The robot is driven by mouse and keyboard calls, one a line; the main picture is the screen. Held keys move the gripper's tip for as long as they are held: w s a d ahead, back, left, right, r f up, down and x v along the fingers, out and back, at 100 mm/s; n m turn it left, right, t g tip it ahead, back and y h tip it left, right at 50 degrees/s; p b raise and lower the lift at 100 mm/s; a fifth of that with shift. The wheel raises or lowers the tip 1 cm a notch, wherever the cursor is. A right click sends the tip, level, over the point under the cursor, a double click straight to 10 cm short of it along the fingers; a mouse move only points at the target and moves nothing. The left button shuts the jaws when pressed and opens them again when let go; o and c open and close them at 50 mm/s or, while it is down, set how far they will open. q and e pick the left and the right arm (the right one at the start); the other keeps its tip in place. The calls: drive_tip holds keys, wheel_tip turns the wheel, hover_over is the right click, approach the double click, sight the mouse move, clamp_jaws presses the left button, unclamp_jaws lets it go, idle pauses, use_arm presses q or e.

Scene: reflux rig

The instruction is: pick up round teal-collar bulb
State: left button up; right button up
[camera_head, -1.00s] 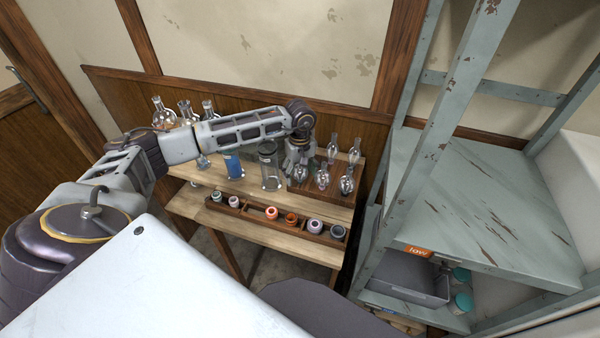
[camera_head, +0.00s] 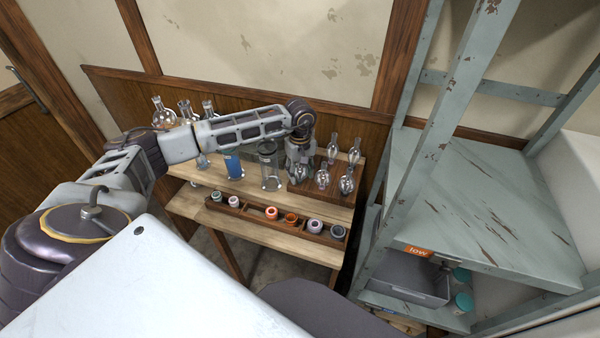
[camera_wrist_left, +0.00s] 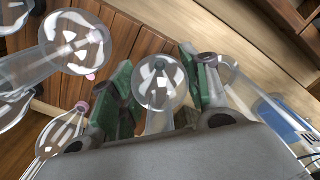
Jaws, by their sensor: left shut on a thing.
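My left gripper (camera_head: 298,170) is at the left end of the dark wooden stand that carries the glass bulbs. In the left wrist view its green-padded fingers (camera_wrist_left: 158,98) are closed in on a round clear glass bulb (camera_wrist_left: 158,82) between them, with its neck running down toward the palm. The bulb's collar is hidden by the gripper, so its colour cannot be told. In the head view the held bulb is mostly hidden by the gripper. My right gripper is not in view.
Other glass bulbs (camera_head: 347,185) stand close to the right of the gripper; one (camera_wrist_left: 75,42) is near in the left wrist view. A blue cylinder (camera_head: 233,165) and a clear one (camera_head: 270,170) stand left. A rack of coloured collars (camera_head: 228,207) lies in front. A grey shelf (camera_head: 480,210) is right.

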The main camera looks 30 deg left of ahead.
sight(300, 166)
use_arm(q)
drive_tip(key=shift+r, duration=0.35)
wheel_tip(300, 166, up, 4)
drive_tip(key=shift+r, duration=0.1)
wheel_tip(300, 166, up, 3)
drive_tip(key=shift+r+b, duration=0.2)
drive_tip(key=shift+b, duration=0.15)
drive_tip(key=shift+r, duration=0.65)
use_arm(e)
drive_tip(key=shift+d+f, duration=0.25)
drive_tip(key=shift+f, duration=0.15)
use_arm(q)
drive_tip(key=shift+r, duration=0.1)
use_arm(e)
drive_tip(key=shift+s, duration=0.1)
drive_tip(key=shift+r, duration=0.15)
